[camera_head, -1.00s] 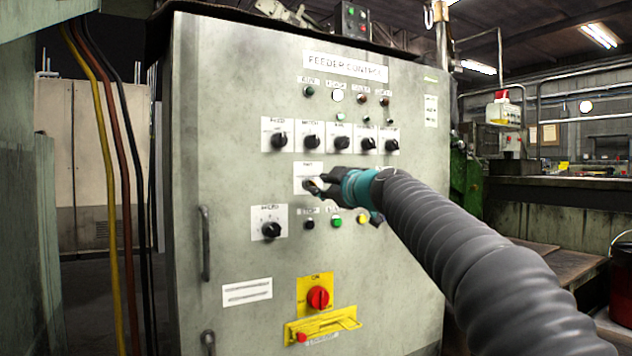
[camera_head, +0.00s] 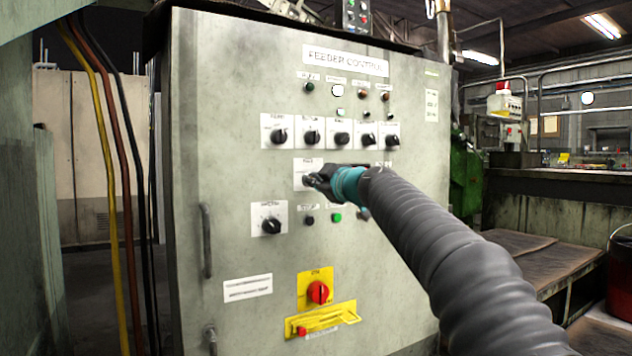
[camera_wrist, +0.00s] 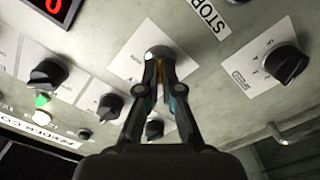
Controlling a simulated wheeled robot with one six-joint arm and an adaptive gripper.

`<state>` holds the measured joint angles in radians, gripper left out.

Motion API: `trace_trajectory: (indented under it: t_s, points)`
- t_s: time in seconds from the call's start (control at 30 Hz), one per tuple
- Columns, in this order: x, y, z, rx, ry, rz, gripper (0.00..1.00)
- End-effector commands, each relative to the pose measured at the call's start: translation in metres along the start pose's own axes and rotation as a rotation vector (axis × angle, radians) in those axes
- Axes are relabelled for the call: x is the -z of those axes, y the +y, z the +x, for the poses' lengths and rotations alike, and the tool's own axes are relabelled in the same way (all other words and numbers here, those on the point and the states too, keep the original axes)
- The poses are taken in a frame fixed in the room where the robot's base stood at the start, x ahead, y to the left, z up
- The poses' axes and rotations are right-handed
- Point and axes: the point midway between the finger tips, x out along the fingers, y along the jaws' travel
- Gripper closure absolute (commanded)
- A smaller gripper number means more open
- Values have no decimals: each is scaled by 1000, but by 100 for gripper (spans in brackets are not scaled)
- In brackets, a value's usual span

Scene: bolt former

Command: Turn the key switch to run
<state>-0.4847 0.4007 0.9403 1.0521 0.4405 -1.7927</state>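The key switch (camera_wrist: 160,51) has a round silver collar on a white label plate (camera_wrist: 132,65) in the wrist view. In the head view its plate (camera_head: 300,167) shows mid-panel, partly covered by my gripper. My gripper (camera_head: 314,180) reaches it from the right, tips at the switch. In the wrist view my gripper (camera_wrist: 160,66) has its two fingers close together just in front of the collar, with a thin brass-coloured part, seemingly the key, between them. The fingers appear shut on it. The key's angle and the plate's markings are too small or hidden to read.
The feeder control panel (camera_head: 240,90) carries a row of black selector knobs (camera_head: 341,139) above and another knob (camera_head: 271,226) at lower left. A green button (camera_head: 336,217) and a red rotary switch (camera_head: 318,292) sit below. A door handle (camera_head: 206,240) is at the left edge.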

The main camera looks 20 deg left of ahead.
Motion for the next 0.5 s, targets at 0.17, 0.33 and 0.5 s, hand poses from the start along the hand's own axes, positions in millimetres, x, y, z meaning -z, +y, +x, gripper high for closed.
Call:
trace_trajectory:
  t_s: [0.17, 0.33, 0.5]
  points:
    - [0, 0, 0, 0, 0, 18, 100]
    - [-1, -1, 0, 1, -1, 81, 100]
    - [-1, -1, 0, 0, -1, 199, 100]
